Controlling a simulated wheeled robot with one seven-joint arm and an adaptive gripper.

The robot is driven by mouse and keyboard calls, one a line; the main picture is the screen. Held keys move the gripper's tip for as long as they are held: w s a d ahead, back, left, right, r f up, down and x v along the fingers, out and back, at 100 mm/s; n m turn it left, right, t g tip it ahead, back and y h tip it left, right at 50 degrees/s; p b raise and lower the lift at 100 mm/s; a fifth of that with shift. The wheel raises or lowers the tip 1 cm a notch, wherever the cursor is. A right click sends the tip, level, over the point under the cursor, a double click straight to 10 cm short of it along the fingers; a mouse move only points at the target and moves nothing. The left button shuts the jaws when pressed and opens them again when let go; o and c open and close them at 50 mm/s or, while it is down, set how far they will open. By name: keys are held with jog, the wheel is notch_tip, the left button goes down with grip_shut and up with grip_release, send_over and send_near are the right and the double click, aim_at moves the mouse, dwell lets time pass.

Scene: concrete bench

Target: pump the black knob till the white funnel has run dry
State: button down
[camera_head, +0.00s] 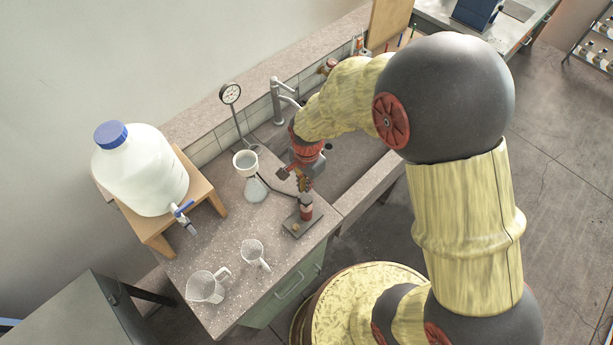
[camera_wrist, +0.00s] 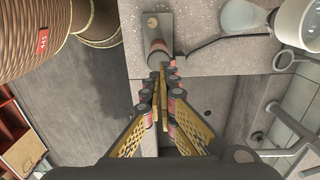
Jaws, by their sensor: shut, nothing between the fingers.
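The hand pump (camera_head: 305,212) stands on a dark base plate (camera_head: 293,229) near the bench's front edge. It also shows in the wrist view (camera_wrist: 157,47). My gripper (camera_head: 303,186) points down just above the pump, fingers shut together with nothing between them. In the wrist view the fingertips (camera_wrist: 161,72) overlap the pump's top. They hide the black knob, and I cannot tell whether they touch it. The white funnel (camera_head: 245,161) sits on a flask (camera_head: 255,190), left of the pump; its white rim shows in the wrist view (camera_wrist: 300,22). Its liquid level is not clear.
A dark hose (camera_head: 275,188) joins pump and flask. A gauge (camera_head: 230,93) stands behind the funnel. A blue-capped carboy (camera_head: 145,170) sits on a wooden stand at left. Two clear jugs (camera_head: 206,287) (camera_head: 254,253) stand in front. A sink with tap (camera_head: 283,95) lies behind my gripper.

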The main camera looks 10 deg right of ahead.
aim_at(306, 198)
notch_tip(306, 198, down, 6)
jog(key=shift+r, duration=0.1)
dwell(0.4)
notch_tip(306, 198, down, 4)
jog(key=b, duration=0.2)
jog(key=shift+f+b, duration=0.2)
jog(key=shift+b, duration=0.1)
jog(key=shift+r, duration=0.1)
